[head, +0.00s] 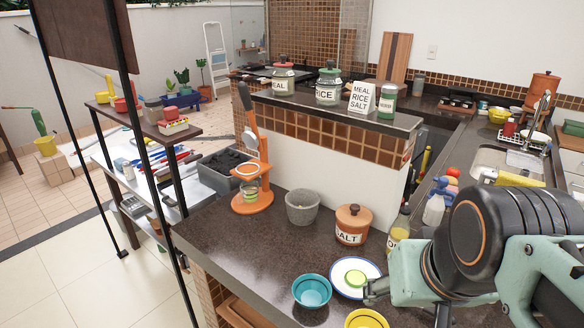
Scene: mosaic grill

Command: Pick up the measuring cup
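I cannot pick out a measuring cup with certainty. A small light-green round item (355,277) sits on a white plate with a blue rim (340,289) on the near counter; it may be a cup or food. My gripper (410,305) is at the lower right, beside the plate's right edge in the picture. Dark finger parts show at its left and lower sides. Its fingertips are not clearly seen, and whether it holds anything is hidden.
On the dark counter (240,240) stand a teal bowl (312,291), yellow bowl (367,319), grey stone bowl (302,207), orange salt pot (353,225) and orange stand (252,196). A raised ledge (330,109) holds jars. Bottles (434,210) stand near my arm.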

